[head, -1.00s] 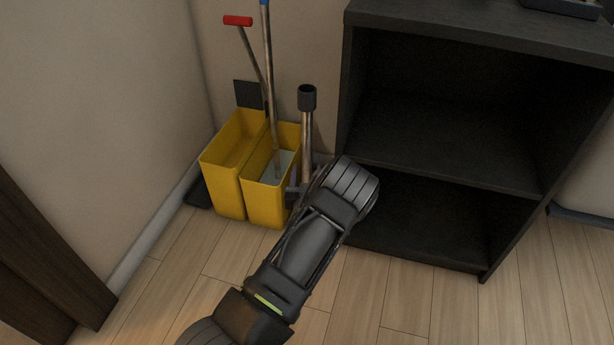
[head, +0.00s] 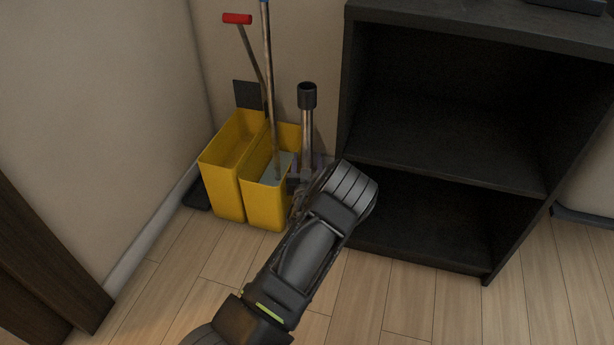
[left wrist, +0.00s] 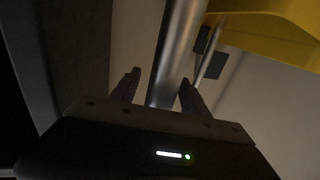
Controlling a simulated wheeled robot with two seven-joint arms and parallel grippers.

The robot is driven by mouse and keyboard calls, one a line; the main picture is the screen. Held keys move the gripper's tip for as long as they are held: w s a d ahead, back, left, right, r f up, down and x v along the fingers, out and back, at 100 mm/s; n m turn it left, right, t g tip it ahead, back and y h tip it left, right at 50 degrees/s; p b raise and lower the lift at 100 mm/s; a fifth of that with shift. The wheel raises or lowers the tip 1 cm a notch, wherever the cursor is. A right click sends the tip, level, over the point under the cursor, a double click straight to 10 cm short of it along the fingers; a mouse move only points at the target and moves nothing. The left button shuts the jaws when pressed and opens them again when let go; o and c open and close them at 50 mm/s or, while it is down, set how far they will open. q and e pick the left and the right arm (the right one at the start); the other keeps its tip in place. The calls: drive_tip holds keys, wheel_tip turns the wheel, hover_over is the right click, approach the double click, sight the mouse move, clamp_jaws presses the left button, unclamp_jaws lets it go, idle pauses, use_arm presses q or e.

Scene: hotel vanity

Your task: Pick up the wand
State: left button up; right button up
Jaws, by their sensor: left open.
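The wand (head: 307,132) is an upright metal tube with a black cylindrical top, standing just right of the yellow bucket in the head view. Its lower end is hidden behind my left arm and gripper. In the left wrist view the wand's tube (left wrist: 180,45) runs between the two fingers of my left gripper (left wrist: 160,77). The fingers are open, one on each side of the tube; I cannot tell whether either touches it. In the head view the left gripper is largely hidden by its wrist. My right gripper is in neither view.
A yellow two-part bucket (head: 222,185) stands left of the wand, with a red-handled tool (head: 238,19) and a mop-like pole (head: 268,70) in or behind it. A dark open shelf unit (head: 440,145) stands close on the right. The wood floor (head: 170,300) in front is clear.

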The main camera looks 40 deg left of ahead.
use_arm(q)
drive_tip(key=shift+c, duration=0.3)
clamp_jaws()
idle(0.4)
